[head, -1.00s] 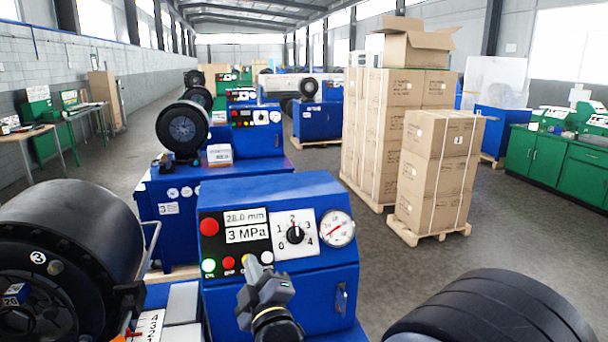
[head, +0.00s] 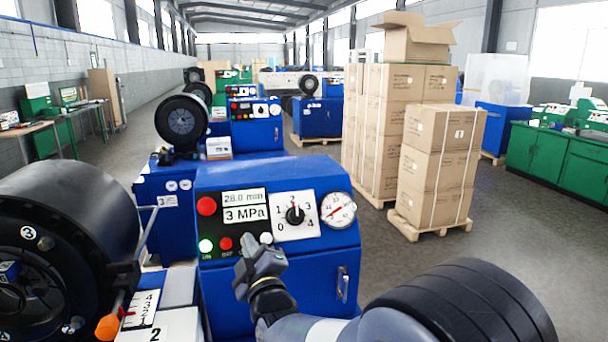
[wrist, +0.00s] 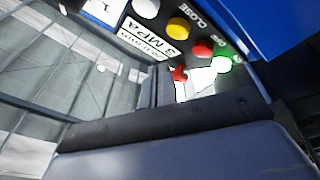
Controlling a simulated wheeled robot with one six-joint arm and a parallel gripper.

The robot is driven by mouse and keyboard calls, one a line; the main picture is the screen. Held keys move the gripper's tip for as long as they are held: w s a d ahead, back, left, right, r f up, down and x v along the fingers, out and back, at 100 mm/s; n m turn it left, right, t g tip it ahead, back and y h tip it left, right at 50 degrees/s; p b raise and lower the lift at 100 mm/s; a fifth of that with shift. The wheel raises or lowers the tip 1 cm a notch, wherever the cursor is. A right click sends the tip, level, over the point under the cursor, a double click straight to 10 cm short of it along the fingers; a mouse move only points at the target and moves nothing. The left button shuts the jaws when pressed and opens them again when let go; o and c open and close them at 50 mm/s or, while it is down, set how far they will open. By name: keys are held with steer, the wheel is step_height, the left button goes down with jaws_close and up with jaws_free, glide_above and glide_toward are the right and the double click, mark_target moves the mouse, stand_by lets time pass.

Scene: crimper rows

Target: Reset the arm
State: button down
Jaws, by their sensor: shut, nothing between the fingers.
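My gripper (head: 252,262) is in the head view, low in front of the control panel (head: 232,228) of the nearest blue machine. Its fingers are together with nothing between them. Its tip covers part of the lower button row, and whether it touches the panel cannot be told. The forearm runs from it to the lower right. In the wrist view my gripper (wrist: 170,130) fills the lower part, with a white button (wrist: 146,8), a yellow button (wrist: 177,27), a red button (wrist: 201,49) and a lit green button (wrist: 221,64) beyond it.
A black crimping head (head: 70,240) stands close at left. The panel has a red button (head: 206,206), a dial (head: 295,215) and a gauge (head: 338,210). Stacked cartons (head: 437,165) stand on pallets at right.

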steer(key=p, duration=0.4)
steer(key=shift+r+p, duration=0.2)
steer(key=shift+p, duration=0.1)
steer(key=shift+w+p, duration=0.1)
steer(key=shift+p, duration=0.35)
